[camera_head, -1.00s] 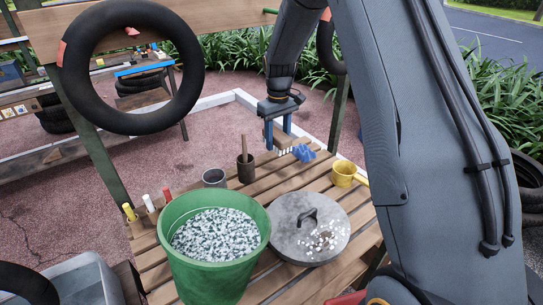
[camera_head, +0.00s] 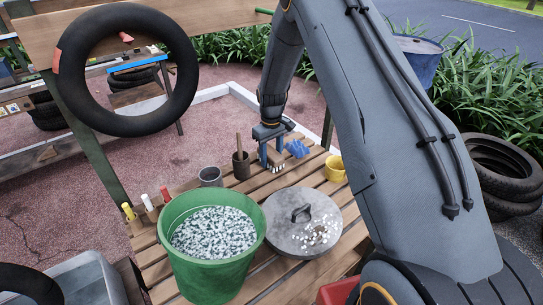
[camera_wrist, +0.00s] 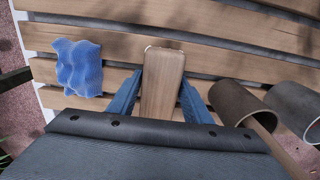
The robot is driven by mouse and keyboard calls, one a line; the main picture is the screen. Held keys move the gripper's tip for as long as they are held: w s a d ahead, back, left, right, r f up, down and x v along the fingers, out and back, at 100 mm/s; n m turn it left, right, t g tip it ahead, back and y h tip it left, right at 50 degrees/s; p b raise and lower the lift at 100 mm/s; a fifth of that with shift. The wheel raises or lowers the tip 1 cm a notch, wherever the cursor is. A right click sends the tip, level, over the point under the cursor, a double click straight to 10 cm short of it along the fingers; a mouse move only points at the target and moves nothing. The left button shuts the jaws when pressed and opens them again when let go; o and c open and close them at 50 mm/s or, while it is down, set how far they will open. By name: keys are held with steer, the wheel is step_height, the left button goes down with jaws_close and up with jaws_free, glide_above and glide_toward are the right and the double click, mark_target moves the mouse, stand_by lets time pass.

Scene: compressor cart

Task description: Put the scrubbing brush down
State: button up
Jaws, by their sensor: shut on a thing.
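The scrubbing brush has a wooden back (camera_wrist: 163,82) and a row of white bristles (camera_head: 277,168) facing down. My gripper (camera_head: 273,157) is shut on it at the far end of the slatted wooden table (camera_head: 160,264). In the wrist view the wooden back lies between the blue fingers of my gripper (camera_wrist: 165,100). The bristles are just at or above the slats; I cannot tell whether they touch.
A crumpled blue cloth (camera_head: 297,149) lies close right of the brush. A brown cup with a stick (camera_head: 241,168) and a grey cup (camera_head: 210,178) stand to its left. A yellow mug (camera_head: 336,170), round metal lid (camera_head: 285,239) and green bucket (camera_head: 213,273) are nearer.

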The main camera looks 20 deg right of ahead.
mark_target(271, 152)
steer(key=shift+f, duration=0.15)
steer(key=o, duration=1.2)
step_height(271, 152, up, 11)
steer(key=b, duration=0.3)
steer(key=shift+b, duration=0.35)
steer(key=shift+s+r, duration=0.1)
steer(key=shift+r, duration=0.55)
steer(key=s+r+m, duration=0.1)
steer(key=s+m, duration=0.1)
steer(key=s, duration=1.3)
steer(key=s+r+m+t, duration=0.1)
steer(key=s+r+m, duration=0.1)
steer(key=s, duration=1.3)
steer(key=shift+s+a+m, duration=0.15)
steer(key=shift+s+m, duration=0.1)
steer(key=shift+m, duration=0.05)
